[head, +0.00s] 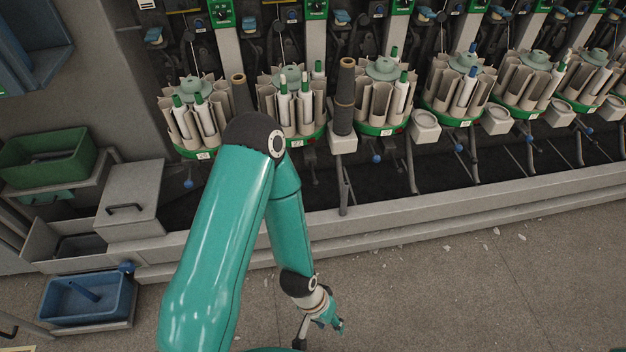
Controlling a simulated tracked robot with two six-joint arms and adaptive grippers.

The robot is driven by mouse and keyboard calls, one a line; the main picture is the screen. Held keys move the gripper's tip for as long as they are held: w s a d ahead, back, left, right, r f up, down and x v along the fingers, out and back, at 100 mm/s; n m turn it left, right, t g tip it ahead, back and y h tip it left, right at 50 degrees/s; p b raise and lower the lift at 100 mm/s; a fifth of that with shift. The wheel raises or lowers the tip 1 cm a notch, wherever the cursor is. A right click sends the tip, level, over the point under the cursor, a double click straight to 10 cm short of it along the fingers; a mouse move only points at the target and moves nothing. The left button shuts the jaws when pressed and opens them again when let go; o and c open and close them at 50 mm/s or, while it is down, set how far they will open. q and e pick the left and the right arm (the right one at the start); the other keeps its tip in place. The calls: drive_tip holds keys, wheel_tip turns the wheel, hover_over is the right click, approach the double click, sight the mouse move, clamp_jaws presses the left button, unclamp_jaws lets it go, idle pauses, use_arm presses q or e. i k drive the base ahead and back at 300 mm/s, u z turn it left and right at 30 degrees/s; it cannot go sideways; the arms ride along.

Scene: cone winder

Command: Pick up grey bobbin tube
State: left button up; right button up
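Two tall dark grey-brown tubes stand upright at the winder. I cannot tell for sure which is the grey bobbin tube. My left gripper (325,325) hangs low over the floor at the bottom middle, well apart from both tubes. It is small and partly turned away, so its opening is unclear; I see nothing held in it. My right gripper is out of view.
Round green-rimmed magazines (295,122) with white, green-tipped and blue-tipped bobbins line the winder. A long grey ledge (440,217) fronts the machine.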

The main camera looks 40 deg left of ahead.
sight(343, 205)
drive_tip(key=u, duration=0.5)
drive_tip(key=i, duration=1.15)
drive_tip(key=u, duration=0.95)
drive_tip(key=i, duration=0.25)
drive_tip(key=u, duration=0.05)
drive_tip(key=k, duration=0.9)
drive_tip(key=u, duration=0.15)
drive_tip(key=i, duration=0.9)
drive_tip(key=z, duration=0.05)
